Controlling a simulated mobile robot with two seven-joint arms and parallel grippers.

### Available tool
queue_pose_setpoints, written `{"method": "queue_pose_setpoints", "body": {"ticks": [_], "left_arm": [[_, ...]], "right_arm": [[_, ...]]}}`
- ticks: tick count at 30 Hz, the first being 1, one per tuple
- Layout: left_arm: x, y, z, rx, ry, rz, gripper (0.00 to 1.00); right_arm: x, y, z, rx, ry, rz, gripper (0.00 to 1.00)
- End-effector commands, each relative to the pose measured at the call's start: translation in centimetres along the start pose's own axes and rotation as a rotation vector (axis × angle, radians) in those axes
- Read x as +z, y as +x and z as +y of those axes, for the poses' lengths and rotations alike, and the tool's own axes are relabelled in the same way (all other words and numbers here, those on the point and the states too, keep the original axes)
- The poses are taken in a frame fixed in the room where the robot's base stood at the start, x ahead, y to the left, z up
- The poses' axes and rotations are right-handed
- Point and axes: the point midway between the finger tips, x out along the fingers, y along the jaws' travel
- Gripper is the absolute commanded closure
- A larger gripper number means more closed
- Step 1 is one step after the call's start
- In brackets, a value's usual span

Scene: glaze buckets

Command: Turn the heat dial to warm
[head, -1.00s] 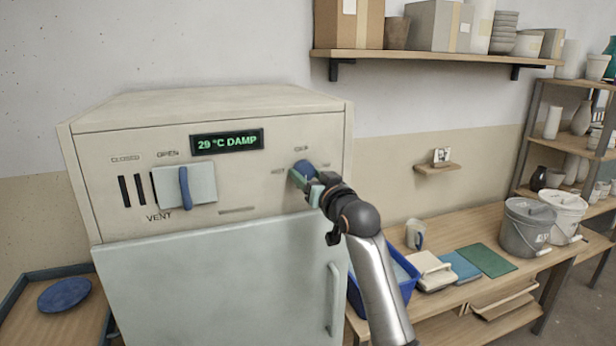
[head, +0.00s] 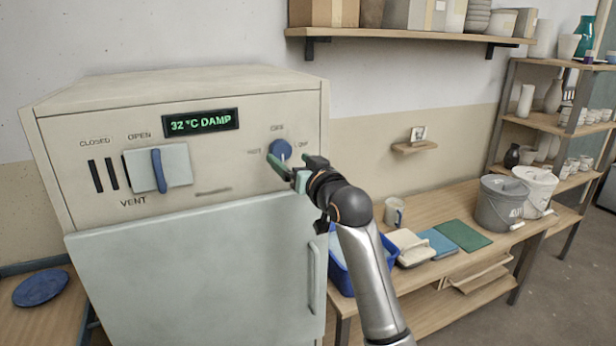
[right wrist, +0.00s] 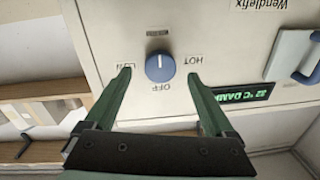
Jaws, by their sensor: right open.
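The blue round heat dial (head: 280,149) is on the upper right of the cabinet's front panel; it also shows in the right wrist view (right wrist: 160,68). Its white mark points away from OFF, toward a label too small to read. HOT and a label that seems to read LOW stand at its two sides. My right gripper (head: 285,166) is open and empty. In the right wrist view its green fingers (right wrist: 160,82) are spread, one on each side of the dial and apart from it. The display (head: 201,123) reads 32 °C DAMP. My left gripper is not in view.
The vent slider with a blue handle (head: 159,170) is left on the panel. The closed cabinet door (head: 190,270) is below. A workbench (head: 425,205) with a blue tub (head: 345,279) and buckets (head: 500,205) stands at right. A wall shelf (head: 410,36) hangs above.

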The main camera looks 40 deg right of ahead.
Motion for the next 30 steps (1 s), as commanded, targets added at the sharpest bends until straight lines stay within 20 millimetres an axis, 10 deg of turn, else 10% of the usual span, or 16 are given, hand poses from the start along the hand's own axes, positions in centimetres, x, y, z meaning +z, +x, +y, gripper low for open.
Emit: {"method": "queue_pose_setpoints", "body": {"ticks": [13, 30], "left_arm": [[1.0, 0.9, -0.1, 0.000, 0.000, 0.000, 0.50], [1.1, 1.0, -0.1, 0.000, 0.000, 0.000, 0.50]], "right_arm": [[0.1, -7.5, 0.0, 0.000, 0.000, 0.001, 0.11], [0.0, -8.6, 0.0, 0.000, 0.000, -0.001, 0.11]]}}
